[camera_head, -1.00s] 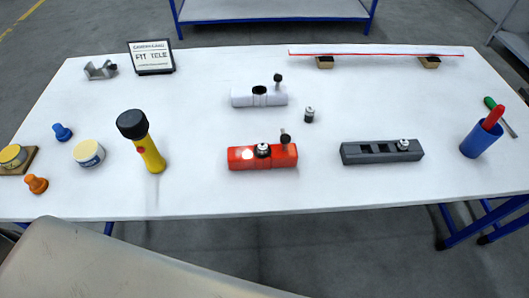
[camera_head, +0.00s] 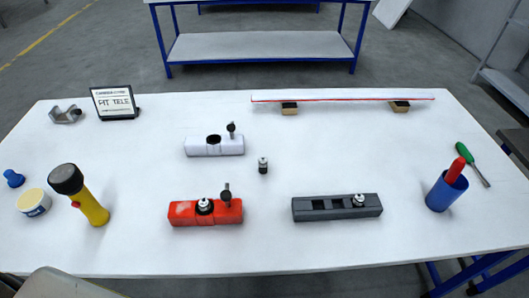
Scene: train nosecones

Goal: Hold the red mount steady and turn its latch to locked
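The red mount (camera_head: 182,214) sits on the white table, left of centre toward the front. A silver cylindrical part (camera_head: 205,206) stands in its middle. Its latch (camera_head: 227,194), a dark upright knob, stands at the mount's right end; I cannot tell its lock position from this view. Neither of my grippers shows in the head view, and nothing touches the mount.
A white mount (camera_head: 213,146) lies behind the red one, with a small metal part (camera_head: 263,165) to its right. A dark grey holder (camera_head: 337,208) is on the right, then a blue cup (camera_head: 445,193). A flashlight (camera_head: 82,196) stands left. The table front is clear.

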